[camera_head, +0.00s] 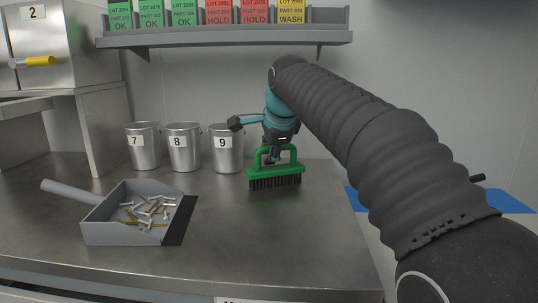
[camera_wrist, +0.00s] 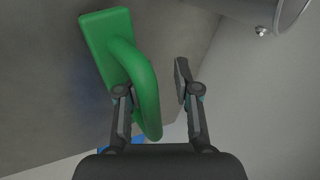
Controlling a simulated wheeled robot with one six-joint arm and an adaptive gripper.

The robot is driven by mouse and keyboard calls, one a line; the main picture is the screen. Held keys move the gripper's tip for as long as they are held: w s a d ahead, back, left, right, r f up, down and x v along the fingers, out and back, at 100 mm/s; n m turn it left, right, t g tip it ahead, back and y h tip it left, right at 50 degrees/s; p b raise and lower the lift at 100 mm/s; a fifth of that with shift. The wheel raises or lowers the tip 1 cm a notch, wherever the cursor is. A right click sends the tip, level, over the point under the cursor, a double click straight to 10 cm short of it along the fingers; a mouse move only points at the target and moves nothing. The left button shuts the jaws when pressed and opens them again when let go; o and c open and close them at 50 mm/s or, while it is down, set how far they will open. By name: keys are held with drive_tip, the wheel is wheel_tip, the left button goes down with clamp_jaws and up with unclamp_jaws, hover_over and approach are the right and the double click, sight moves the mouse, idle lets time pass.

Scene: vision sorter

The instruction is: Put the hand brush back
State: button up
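The green hand brush (camera_head: 276,171) is upright, bristles down, on the steel counter near its right part. In the wrist view its flat green back and arched handle (camera_wrist: 146,85) show from above; the bristles are hidden there. My gripper (camera_head: 271,157) is right at the handle. In the wrist view my gripper (camera_wrist: 152,78) has its fingers apart. The handle passes between them, close to the left finger, with a clear gap to the right finger. Whether the left finger touches the handle I cannot tell.
A grey dustpan (camera_head: 130,233) holding small metal and brass pieces lies left on the counter (camera_head: 270,245). Metal cups numbered 7 (camera_head: 143,154), 8 (camera_head: 184,156) and 9 (camera_head: 225,157) stand behind. A shelf (camera_head: 225,38) with lot cards hangs above. Blue floor marking (camera_head: 505,203) shows right.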

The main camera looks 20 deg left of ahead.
drive_tip(key=p+v, duration=0.1)
drive_tip(key=v, duration=1)
drive_tip(key=shift+s+r, duration=0.2)
drive_tip(key=shift+r, duration=0.15)
